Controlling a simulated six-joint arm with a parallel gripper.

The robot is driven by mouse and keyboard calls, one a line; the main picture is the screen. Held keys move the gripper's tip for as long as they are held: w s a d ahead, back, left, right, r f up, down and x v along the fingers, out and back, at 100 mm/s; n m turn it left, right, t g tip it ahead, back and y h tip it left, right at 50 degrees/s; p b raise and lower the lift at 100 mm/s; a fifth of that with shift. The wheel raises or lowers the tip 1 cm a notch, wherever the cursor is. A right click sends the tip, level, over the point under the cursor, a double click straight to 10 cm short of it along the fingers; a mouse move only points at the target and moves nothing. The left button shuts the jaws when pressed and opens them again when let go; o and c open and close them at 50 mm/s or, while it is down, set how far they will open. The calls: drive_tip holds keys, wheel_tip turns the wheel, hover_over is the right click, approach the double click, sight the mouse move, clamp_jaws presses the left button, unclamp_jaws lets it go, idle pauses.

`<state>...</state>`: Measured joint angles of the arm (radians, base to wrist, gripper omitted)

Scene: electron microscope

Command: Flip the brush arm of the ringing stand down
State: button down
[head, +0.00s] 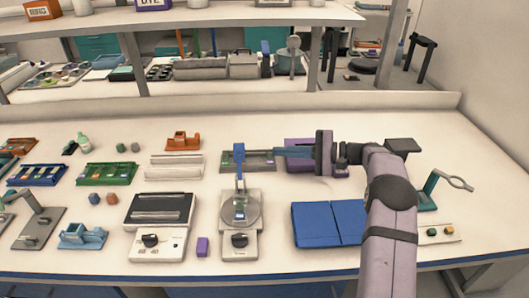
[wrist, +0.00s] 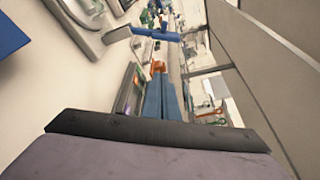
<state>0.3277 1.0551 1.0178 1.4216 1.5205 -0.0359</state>
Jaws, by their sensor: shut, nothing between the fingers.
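The ringing stand (head: 239,243) is a pale base with a round grey turntable (head: 230,212) and a small slide on it. Its blue brush arm (head: 239,160) stands upright at the back of the turntable. In the wrist view the brush arm (wrist: 155,34) reaches out from the stand (wrist: 72,22) at the top, ahead and to the left of the fingertips. My gripper (head: 276,152) is shut and empty, its blue fingers pointing left, a little right of the brush arm's upper end and apart from it. The shut fingers also show in the wrist view (wrist: 162,80).
A grey slide tray (head: 262,166) lies behind the stand, and a purple box (head: 299,146) is behind my gripper. A blue folder-like pad (head: 315,224) lies right of the stand. A white device with a knob (head: 158,245) and a purple block (head: 202,247) are left of it.

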sight(239, 162)
drive_tip(key=a+p, duration=0.3)
drive_tip(key=a, duration=0.6)
drive_tip(key=shift+s+a+r, duration=0.15)
drive_tip(key=shift+s, duration=0.2)
idle(0.3)
drive_tip(key=shift+s+b, duration=0.1)
drive_tip(key=shift+b, duration=0.35)
